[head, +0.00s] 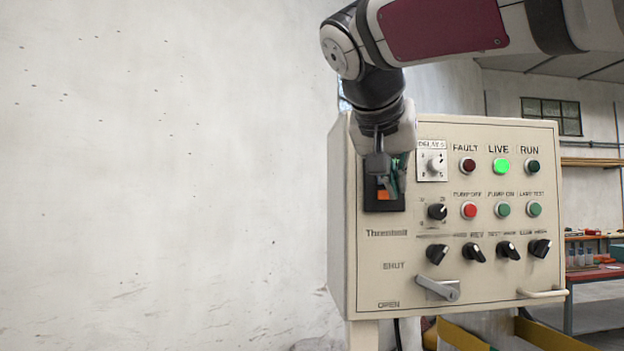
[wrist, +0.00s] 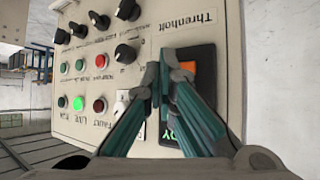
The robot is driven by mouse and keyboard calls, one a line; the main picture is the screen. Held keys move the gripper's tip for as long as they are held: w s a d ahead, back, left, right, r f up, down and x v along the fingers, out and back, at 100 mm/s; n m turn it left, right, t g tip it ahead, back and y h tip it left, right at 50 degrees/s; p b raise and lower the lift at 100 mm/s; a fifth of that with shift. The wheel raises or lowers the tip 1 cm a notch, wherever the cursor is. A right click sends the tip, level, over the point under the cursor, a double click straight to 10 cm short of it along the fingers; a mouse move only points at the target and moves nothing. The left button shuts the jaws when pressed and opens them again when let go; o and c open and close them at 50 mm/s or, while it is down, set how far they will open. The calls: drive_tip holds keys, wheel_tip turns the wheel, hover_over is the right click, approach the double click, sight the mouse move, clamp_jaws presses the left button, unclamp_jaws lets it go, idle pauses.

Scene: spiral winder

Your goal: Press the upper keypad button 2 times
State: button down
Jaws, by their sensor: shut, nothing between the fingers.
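The keypad is a dark panel at the upper left of the cream control box; its dark frame (head: 372,205) shows in the head view. An orange patch (head: 383,195) is visible low on it. The wrist view is upside down and shows the keypad (wrist: 207,55) with the orange patch (wrist: 188,68) and a green lettered part (wrist: 168,135). My gripper (head: 390,184) is shut and empty, pointing at the keypad. Its teal fingers (wrist: 163,72) cover much of the keypad, so I cannot tell the upper button apart or whether the fingertips touch it.
The control box (head: 408,325) also carries a delay knob (head: 434,165), a lit green LIVE lamp (head: 501,166), several other lamps, buttons and black knobs, and a grey lever (head: 438,288). A bare wall (head: 170,180) is on the left.

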drive_tip(key=shift+w, duration=1.15)
drive_tip(key=shift+w, duration=0.15)
idle(0.5)
drive_tip(key=shift+w+p, duration=0.3)
drive_tip(key=shift+w, duration=0.4)
idle(0.8)
drive_tip(key=shift+s, duration=0.85)
drive_tip(key=shift+s, duration=0.1)
drive_tip(key=s, duration=0.4)
drive_tip(key=shift+s+b, duration=0.4)
